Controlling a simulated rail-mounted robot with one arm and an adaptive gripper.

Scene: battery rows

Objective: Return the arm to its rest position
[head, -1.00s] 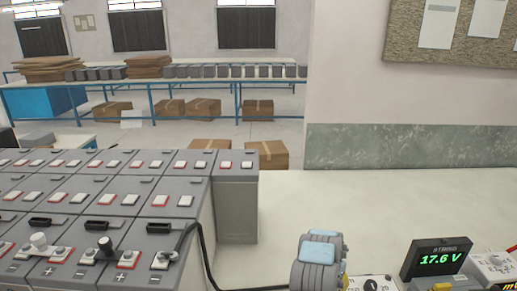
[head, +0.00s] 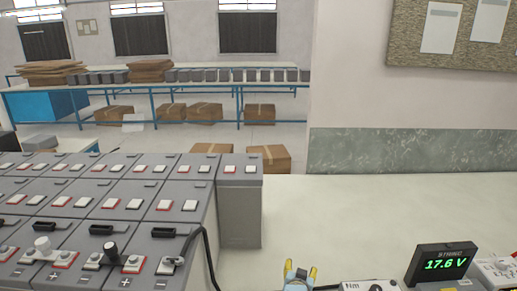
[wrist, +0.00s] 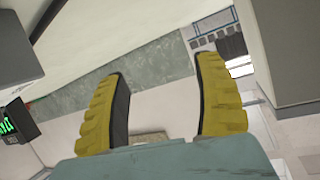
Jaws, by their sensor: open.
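My gripper (head: 300,268) shows at the bottom edge of the head view, right of the battery rows, with its two yellow fingers pointing up. Most of my arm is out of that view. In the wrist view the gripper (wrist: 157,75) has its yellow ridged fingers spread apart with nothing between them. It is clear of the batteries.
Grey battery rows (head: 190,232) fill the left, with a black cable (head: 207,248) at their near right corner. A meter reading 17.6 V (head: 443,263) stands at right. The pale tabletop (head: 380,215) between is largely bare. A pinboard (head: 455,50) hangs behind.

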